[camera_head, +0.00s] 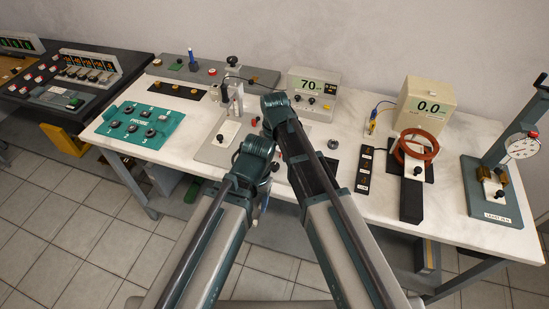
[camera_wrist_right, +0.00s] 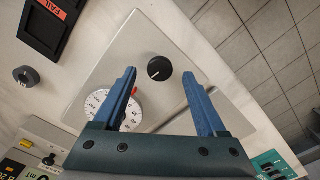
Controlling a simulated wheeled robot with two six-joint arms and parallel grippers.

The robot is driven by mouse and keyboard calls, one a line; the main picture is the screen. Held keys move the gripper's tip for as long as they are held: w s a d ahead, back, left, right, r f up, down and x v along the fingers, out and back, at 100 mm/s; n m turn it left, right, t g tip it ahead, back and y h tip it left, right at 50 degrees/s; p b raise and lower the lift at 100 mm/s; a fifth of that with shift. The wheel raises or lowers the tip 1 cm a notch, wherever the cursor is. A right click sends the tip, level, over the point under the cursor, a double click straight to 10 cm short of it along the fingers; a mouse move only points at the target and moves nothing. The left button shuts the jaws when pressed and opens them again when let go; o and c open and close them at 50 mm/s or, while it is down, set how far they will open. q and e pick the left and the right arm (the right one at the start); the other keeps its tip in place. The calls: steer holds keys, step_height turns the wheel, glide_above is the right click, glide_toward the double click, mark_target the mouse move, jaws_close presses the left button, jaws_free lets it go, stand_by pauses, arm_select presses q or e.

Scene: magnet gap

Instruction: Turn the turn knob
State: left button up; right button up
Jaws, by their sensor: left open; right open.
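The turn knob (camera_wrist_right: 159,68) is black and round with a pale pointer mark. In the right wrist view it stands on a light grey plate, beside a white scale dial (camera_wrist_right: 97,104). My right gripper (camera_wrist_right: 158,73) is open, one blue finger on each side of the knob in the picture. I see no contact, and the height gap is hard to judge.

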mark_target(275, 167)
step_height(275, 167, up, 12)
steer(key=p, duration=1)
steer(key=shift+f+p, duration=0.2)
steer(key=shift+p, duration=0.2)
steer(key=s+d, duration=0.3)
steer(key=s, duration=0.5)
steer(key=s+d+h, duration=0.1)
steer(key=s+d, duration=0.2)
steer(key=s, duration=0.5)
steer(key=shift+s+f, duration=0.15)
steer(key=shift+s, duration=0.05)
